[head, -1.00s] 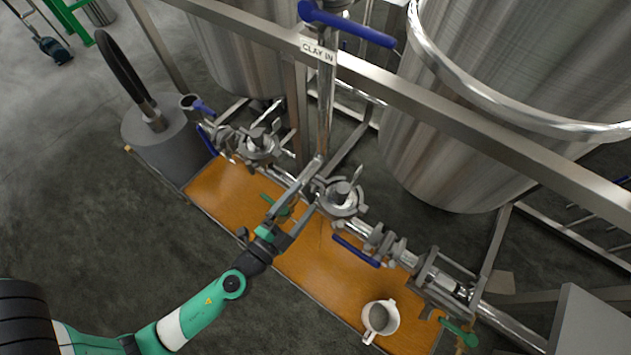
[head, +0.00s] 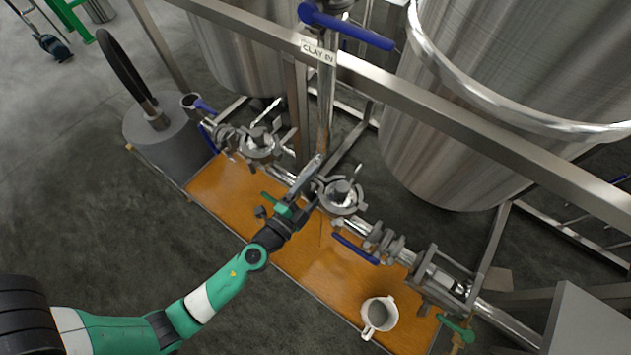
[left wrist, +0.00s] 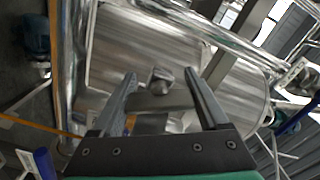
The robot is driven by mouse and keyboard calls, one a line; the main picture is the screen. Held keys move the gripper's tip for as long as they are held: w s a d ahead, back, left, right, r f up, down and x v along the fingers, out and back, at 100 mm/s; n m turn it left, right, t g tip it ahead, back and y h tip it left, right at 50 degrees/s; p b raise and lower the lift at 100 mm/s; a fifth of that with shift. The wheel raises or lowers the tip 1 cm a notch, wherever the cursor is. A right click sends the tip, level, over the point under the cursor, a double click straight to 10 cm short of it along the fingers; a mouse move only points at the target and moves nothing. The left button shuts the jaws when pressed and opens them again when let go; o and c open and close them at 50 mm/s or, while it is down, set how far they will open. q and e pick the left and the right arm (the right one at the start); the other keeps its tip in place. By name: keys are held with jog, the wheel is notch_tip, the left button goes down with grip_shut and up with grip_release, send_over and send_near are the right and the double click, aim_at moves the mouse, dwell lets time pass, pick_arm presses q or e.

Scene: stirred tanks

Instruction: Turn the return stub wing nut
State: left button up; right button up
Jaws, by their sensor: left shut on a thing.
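My left gripper (head: 313,180) reaches over the pipe run from the lower left, at the left side of the right-hand clamped stub (head: 343,193). Its two fingers are closed in on a small metal piece, which I take to be the wing nut (left wrist: 160,80); it shows between the fingers in the left wrist view. The fingers (left wrist: 160,85) stand apart there with this piece between them. In the head view the fingers hide most of it. A second clamped stub (head: 258,143) sits farther left on the same pipe. My right gripper is not in view.
A blue valve lever (head: 355,248) lies right of the gripper, and a white jug (head: 380,315) stands on the orange board (head: 310,265). A steel frame rail (head: 440,95) crosses above. Large steel tanks (head: 490,110) stand behind.

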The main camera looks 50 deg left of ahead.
pick_arm(q)
jog(key=shift+c, duration=0.8)
jog(key=m, duration=0.5)
jog(key=shift+m, duration=0.3)
jog(key=o, duration=1.2)
jog(key=shift+o, duration=0.2)
